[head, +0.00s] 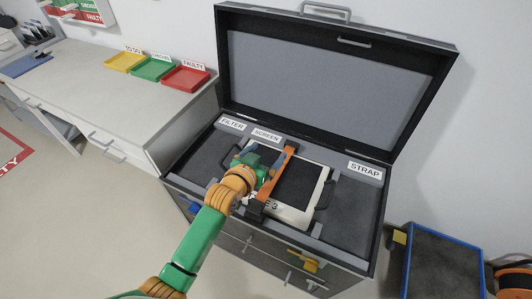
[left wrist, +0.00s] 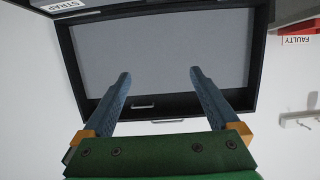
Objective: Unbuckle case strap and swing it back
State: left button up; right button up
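The case (head: 372,215) stands open with a white ventilator (head: 325,180) with a dark top lying in its grey foam. An orange strap (head: 284,164) runs across the ventilator from back to front. A dark block, apparently the buckle (head: 255,211), sits at the strap's front end; whether it is fastened is too small to tell. My left gripper (head: 260,154) is just left of the strap, above the ventilator, and hides part of it. In the left wrist view its blue fingers (left wrist: 158,76) are spread with nothing between them. My right gripper is not in view.
The raised lid (head: 335,85) stands behind the case and also fills the left wrist view (left wrist: 165,45). A bench (head: 75,85) with yellow, green and red trays (head: 186,79) is at the left. A blue-edged box (head: 445,262) stands at the lower right.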

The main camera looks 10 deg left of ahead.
pick_arm(q)
notch_tip(320, 180, up, 3)
send_over(250, 201)
jog(key=d, duration=0.2)
jog(key=shift+w+f, duration=0.2)
jog(key=shift+w, duration=0.1)
jog(key=shift+w, duration=0.1)
jog(key=s+a+f+g, duration=0.1)
jog(key=f, duration=0.4)
jog(key=s+a+f+g+y, duration=0.1)
jog(key=f, duration=0.4)
jog(key=s+a+f+g, duration=0.1)
jog(key=f, duration=0.4)
jog(key=shift+s+n+y, duration=0.3)
jog(key=shift+s, duration=0.1)
jog(key=s+a+f+g+y, duration=0.1)
jog(key=s+a+f+g, duration=0.25)
jog(key=s+f, duration=0.75)
jog(key=s+a+f+g, duration=0.1)
jog(key=s+f+g, duration=0.1)
jog(key=s+f, duration=0.2)
jog(key=s+a+f+g+y, duration=0.1)
jog(key=s+f, duration=0.3)
jog(key=s, duration=0.6)
jog(key=s+a+f+g, duration=0.2)
jog(key=s+f, duration=0.2)
jog(key=s, duration=0.3)
jog(key=shift+s+a+n+g+y, duration=0.15)
jog(key=shift+n+g+y, duration=0.15)
jog(key=shift+g, duration=0.05)
